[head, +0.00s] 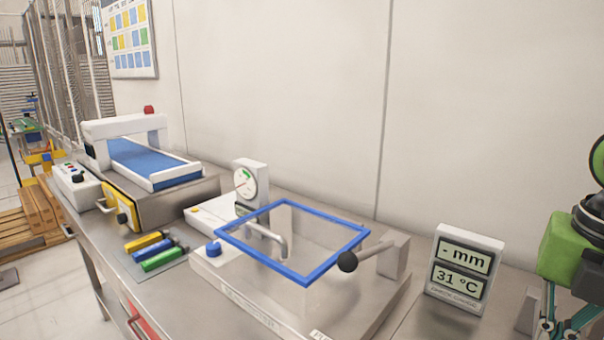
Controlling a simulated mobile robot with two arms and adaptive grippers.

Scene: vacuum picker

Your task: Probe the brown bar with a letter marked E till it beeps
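No brown bar and no letter E can be made out. A small display box (464,270) stands upright at the right of the steel bench, reading "- mm" and "31 °C". A thin-handled tool I can name as a probe is not discernible. A green and black arm part at the right edge appears to be my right arm, with the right gripper (568,318) at its lower end. Its fingertips are cut off by the frame, so its opening is unclear. My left gripper is out of view.
A clear vacuum chamber lid with a blue frame (327,225) sits mid-bench, with a black-knobbed lever (347,262). A dial gauge (246,184) stands behind it. Yellow, blue and green rods (160,260) lie left. A blue conveyor (148,163) is farther back.

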